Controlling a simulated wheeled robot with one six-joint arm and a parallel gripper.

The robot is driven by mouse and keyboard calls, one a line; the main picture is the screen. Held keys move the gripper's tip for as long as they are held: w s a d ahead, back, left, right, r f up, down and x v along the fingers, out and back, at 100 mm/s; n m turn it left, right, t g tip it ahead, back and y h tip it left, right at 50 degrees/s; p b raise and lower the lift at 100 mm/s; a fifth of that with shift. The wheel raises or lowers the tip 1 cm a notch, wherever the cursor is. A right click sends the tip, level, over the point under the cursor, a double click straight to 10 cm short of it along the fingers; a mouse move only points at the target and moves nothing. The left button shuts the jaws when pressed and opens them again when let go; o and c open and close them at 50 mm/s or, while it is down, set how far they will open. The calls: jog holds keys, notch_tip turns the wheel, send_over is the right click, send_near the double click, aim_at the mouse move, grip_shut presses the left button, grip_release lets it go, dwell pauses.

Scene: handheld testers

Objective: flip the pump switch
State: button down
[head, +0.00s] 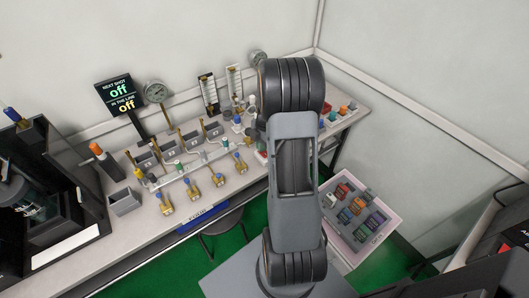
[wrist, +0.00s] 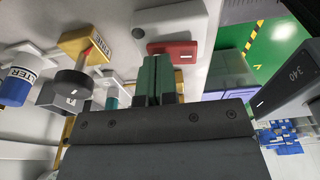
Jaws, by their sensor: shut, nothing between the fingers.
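In the wrist view, the two green fingers of my gripper (wrist: 156,72) are together with nothing between them. Just past their tips is a red block (wrist: 172,51) with a small white mark, on a pale plate (wrist: 198,17) with a dark round spot. This may be the pump switch; no readable label confirms it. The fingertips look close to the red block, and I cannot tell whether they touch it. In the head view, my arm hides the gripper and that part of the bench.
A yellow fitting (wrist: 85,45) with a black knob (wrist: 73,83) and a blue-and-white cylinder (wrist: 16,87) are left of the fingers. A dark box marked 340 (wrist: 290,92) is right.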

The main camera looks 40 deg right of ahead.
aim_at(263, 155)
jog(key=shift+r+p, duration=1.95)
jog(key=shift+r, duration=1.5)
jog(key=m, duration=0.3)
jog(key=shift+s+f, duration=0.1)
jog(key=shift+f, duration=0.05)
jog(key=m, duration=0.2)
jog(key=s+m, duration=0.1)
jog(key=s+a+m, duration=0.1)
jog(key=m, duration=0.1)
jog(key=shift+s+a+f+m+g, duration=0.1)
jog(key=shift+f+m+g, duration=0.1)
jog(key=shift+m+g, duration=0.1)
jog(key=s+a+r+m+t, duration=0.1)
jog(key=s+a+r+m, duration=0.2)
jog(key=a, duration=0.3)
jog(key=s+a+r+m+t+h, duration=0.1)
jog(key=s+a+r+m, duration=0.2)
jog(key=a+r, duration=0.3)
jog(key=s+a+r+m+t, duration=0.2)
jog(key=s+a+r, duration=0.1)
jog(key=a+r, duration=0.2)
jog(key=shift+s+a+r+m+h, duration=0.25)
jog(key=shift+s+a+m+h, duration=0.15)
jog(key=shift+a, duration=0.75)
